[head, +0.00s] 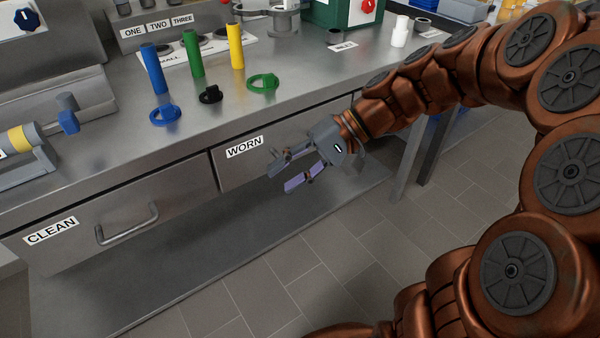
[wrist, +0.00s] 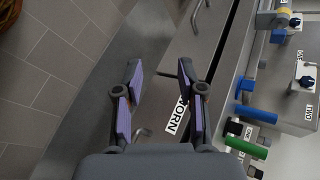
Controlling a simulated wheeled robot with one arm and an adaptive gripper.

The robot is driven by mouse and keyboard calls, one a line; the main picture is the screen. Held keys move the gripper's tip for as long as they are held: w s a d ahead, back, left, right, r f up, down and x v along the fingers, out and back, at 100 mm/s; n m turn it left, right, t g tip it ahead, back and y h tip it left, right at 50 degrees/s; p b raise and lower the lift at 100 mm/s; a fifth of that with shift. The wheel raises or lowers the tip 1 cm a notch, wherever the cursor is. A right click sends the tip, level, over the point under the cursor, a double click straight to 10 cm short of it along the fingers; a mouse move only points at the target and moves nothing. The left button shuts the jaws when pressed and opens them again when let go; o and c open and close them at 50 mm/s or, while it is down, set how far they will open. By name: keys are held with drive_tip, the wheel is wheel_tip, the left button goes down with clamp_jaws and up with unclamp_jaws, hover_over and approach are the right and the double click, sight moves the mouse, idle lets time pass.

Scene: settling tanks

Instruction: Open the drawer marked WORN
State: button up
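The drawer marked WORN (head: 236,173) is shut in the bench front, to the right of the CLEAN drawer. Its white WORN label (head: 244,147) also shows beside a finger in the wrist view (wrist: 177,116). My gripper (head: 283,175) is open and empty, close in front of the WORN drawer. In the wrist view its two purple-padded fingers (wrist: 160,66) stand apart. A grey bar, seemingly part of the WORN handle (wrist: 143,132), shows between them near the palm. The rest of that handle is hidden by my gripper. I cannot tell whether the fingers touch the drawer.
The CLEAN drawer (head: 180,192) is shut, with a bar handle (head: 127,225). On the bench above stand blue (head: 153,70), green (head: 193,54) and yellow (head: 236,47) cylinders, with rings before them. A bench leg (head: 410,160) stands to the right. The floor in front is clear.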

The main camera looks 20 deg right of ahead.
drive_tip(key=w+d+f+m+t+y+b, duration=0.4)
drive_tip(key=w+d+f+t+b, duration=0.35)
drive_tip(key=w+d+b, duration=0.55)
drive_tip(key=shift+g, duration=0.35)
drive_tip(key=shift+s+f+b+x, duration=0.15)
drive_tip(key=shift+b+x, duration=0.2)
drive_tip(key=shift+x, duration=0.75)
drive_tip(key=shift+s+f+b+x, duration=0.15)
drive_tip(key=shift+b+x, duration=0.25)
drive_tip(key=shift+x, duration=0.7)
drive_tip(key=shift+f+b+x, duration=0.15)
drive_tip(key=shift+b+x, duration=0.2)
drive_tip(key=shift+x, duration=0.75)
drive_tip(key=shift+a, duration=0.1)
clamp_jaws()
